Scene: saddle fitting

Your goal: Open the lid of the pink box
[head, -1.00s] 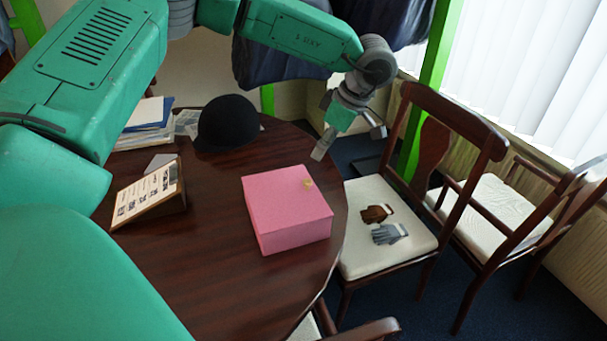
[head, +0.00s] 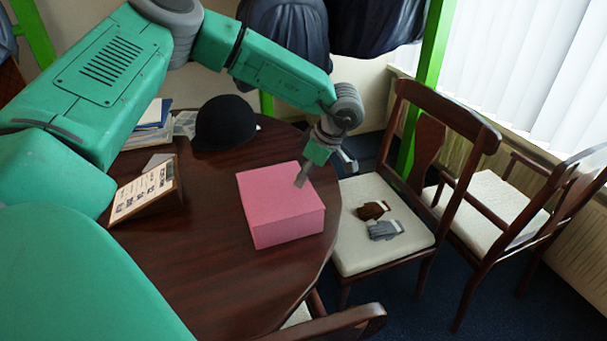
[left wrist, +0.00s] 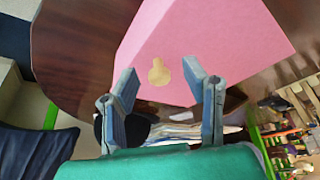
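The pink box (head: 281,210) stands on the dark wooden table near its right edge in the head view, with its lid closed. My left gripper (head: 301,182) is over the far right part of the lid and covers the knob there. In the left wrist view, the pink box (left wrist: 205,45) fills the upper middle, and its gold knob (left wrist: 159,73) lies ahead of and between the fingertips. The left gripper (left wrist: 160,78) is open there, with its two fingers apart and nothing between them. My right gripper is not in view.
On the table (head: 185,270) are a black riding helmet (head: 226,122), a tilted sign board (head: 146,193) and a stack of books (head: 147,130). A chair (head: 385,245) with gloves (head: 383,230) on its seat stands close to the table's right side.

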